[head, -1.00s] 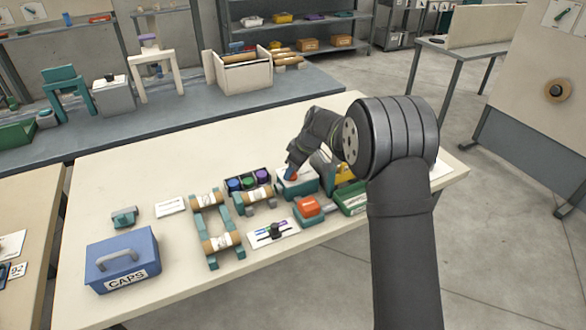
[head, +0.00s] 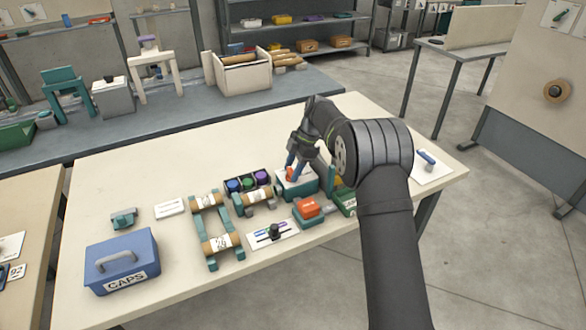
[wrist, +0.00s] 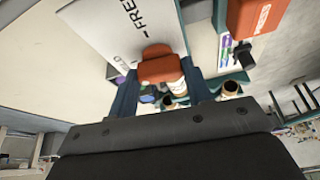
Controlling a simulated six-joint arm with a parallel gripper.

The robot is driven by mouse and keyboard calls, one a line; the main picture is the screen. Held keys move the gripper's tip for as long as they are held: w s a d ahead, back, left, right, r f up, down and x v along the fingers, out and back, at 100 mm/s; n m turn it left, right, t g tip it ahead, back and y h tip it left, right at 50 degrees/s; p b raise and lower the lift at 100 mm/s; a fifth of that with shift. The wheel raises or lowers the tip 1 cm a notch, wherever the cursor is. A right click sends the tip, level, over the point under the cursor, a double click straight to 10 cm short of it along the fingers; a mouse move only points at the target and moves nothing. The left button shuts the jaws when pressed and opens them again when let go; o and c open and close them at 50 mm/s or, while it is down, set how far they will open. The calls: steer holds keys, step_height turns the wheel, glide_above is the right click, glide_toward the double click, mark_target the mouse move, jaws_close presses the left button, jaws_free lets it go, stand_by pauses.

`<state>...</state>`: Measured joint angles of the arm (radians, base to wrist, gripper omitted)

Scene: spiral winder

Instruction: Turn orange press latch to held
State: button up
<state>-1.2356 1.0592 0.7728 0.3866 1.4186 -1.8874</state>
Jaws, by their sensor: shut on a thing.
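The orange press latch (wrist: 158,68) is a small orange tab on a white plate (wrist: 125,30) printed FREE, with a second, partly hidden word at its left. In the head view the latch (head: 290,174) shows on top of a teal and white box (head: 298,187). My gripper (wrist: 160,88) is shut on the latch, with one blue finger on each side of it. In the head view my gripper (head: 297,166) comes down onto the box from above. The latch's exact angle against the printed words is hard to tell.
An orange block marked PRESS (wrist: 262,14) sits close by on a teal base; it also shows in the head view (head: 308,208). A blue CAPS box (head: 122,262) stands at front left. The table's back left is clear.

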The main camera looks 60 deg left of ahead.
steer(key=shift+n, duration=0.7)
steer(key=o, duration=1)
steer(key=v, duration=1.7)
steer(key=shift+a+r, duration=0.25)
steer(key=shift+a, duration=0.15)
steer(key=x, duration=1.7)
steer(key=shift+d+f, duration=0.25)
steer(key=shift+d, duration=0.1)
